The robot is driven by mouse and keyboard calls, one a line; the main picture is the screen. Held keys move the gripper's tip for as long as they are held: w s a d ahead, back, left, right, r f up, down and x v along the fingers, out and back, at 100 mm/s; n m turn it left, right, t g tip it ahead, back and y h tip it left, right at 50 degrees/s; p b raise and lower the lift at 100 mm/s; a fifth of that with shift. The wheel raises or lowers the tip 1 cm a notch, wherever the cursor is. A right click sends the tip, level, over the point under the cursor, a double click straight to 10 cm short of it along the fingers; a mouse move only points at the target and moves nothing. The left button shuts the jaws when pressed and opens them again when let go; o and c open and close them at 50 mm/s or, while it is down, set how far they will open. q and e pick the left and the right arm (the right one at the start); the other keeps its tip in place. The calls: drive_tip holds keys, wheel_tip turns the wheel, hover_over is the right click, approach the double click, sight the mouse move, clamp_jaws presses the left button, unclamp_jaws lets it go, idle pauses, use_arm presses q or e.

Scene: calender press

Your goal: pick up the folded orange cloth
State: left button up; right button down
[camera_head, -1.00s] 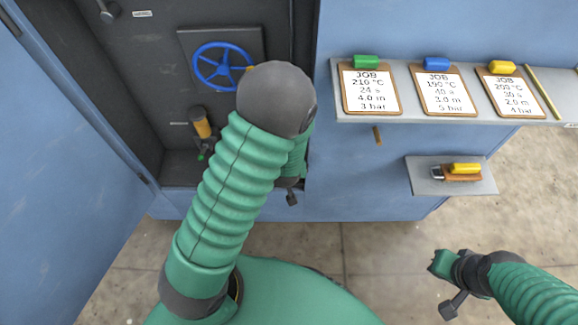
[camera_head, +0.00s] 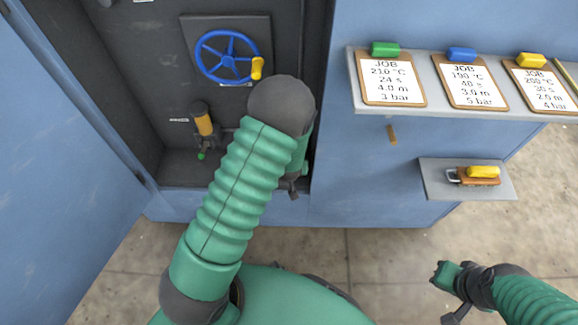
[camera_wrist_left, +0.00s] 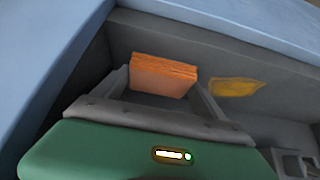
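The folded orange cloth (camera_wrist_left: 163,75) shows in the left wrist view as a flat stack with layered edges, inside a dark grey compartment. My left gripper (camera_wrist_left: 161,92) is open, with one dark finger on each side of the cloth's lower part. I cannot tell whether the fingers touch it. In the head view the cloth is not visible, and my left arm hides most of the left gripper. My right gripper (camera_head: 446,276) is at the lower right above the floor, away from the cabinet; its opening is unclear.
A yellow cloth (camera_wrist_left: 236,87) lies right of the orange one. The open blue cabinet holds a blue handwheel (camera_head: 228,57) and a lever (camera_head: 203,121). A shelf with clipboards (camera_head: 392,78) and a small shelf with a yellow-topped brush (camera_head: 483,172) project at right.

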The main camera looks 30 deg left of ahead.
use_arm(q)
drive_tip(key=shift+d, duration=0.15)
drive_tip(key=c, duration=0.6)
drive_tip(key=shift+r+p, duration=0.35)
drive_tip(key=shift+r, duration=0.05)
drive_tip(key=shift+c, duration=0.2)
drive_tip(key=r, duration=0.1)
drive_tip(key=r+p, duration=0.2)
drive_tip(key=shift+s+d+r, duration=0.1)
drive_tip(key=shift+s+d, duration=0.1)
drive_tip(key=shift+s, duration=0.05)
drive_tip(key=s+d+r+p, duration=0.1)
drive_tip(key=s+d+p, duration=0.3)
drive_tip(key=s+d, duration=0.5)
drive_tip(key=s, duration=0.3)
drive_tip(key=shift+s, duration=0.2)
